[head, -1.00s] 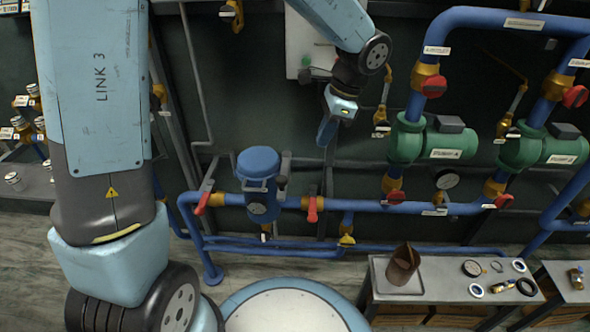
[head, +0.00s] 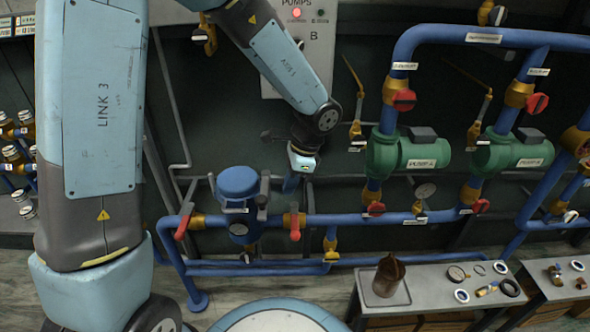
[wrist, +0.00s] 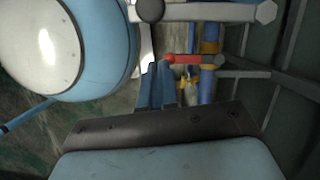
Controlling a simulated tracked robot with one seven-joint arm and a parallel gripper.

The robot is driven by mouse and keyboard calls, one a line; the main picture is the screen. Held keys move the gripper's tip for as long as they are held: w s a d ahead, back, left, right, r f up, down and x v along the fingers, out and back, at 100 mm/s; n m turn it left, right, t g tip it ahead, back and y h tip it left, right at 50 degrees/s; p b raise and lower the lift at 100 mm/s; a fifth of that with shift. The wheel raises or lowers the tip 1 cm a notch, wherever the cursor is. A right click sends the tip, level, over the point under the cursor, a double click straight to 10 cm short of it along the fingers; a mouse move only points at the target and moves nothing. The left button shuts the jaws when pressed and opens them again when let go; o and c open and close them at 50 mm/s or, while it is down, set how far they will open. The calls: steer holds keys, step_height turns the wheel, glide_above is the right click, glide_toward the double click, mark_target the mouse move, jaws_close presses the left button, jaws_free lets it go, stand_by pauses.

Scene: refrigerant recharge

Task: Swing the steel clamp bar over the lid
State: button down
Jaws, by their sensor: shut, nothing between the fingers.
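The blue strainer pot (head: 238,215) stands on the blue pipe, and its round blue lid (head: 238,182) is on top. In the wrist view a rounded blue body with a pale face (wrist: 60,45), apparently the lid, fills the upper left. A pale steel bar (wrist: 205,12) with a dark ball at one end and a hexagonal end crosses the top of that view; it looks like the clamp bar. In the head view a grey upright piece (head: 263,190) stands at the lid's right. My gripper (head: 290,184) is shut and empty, right of the lid; its blue fingers (wrist: 158,85) point toward the bar, apparently apart from it.
Red valve handles stand left (head: 184,222) and right (head: 295,228) of the pot; one also shows near my fingers in the wrist view (wrist: 185,58). Green pumps (head: 408,155) are at the right. A bench (head: 425,290) holds a brown jug (head: 388,275) and small parts.

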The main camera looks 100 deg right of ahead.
steer(key=shift+w+a+f, duration=0.1)
steer(key=shift+w+f, duration=0.15)
steer(key=shift+w, duration=0.75)
steer(key=shift+w+a+f, duration=0.1)
steer(key=shift+w+f, duration=0.1)
steer(key=shift+w, duration=0.8)
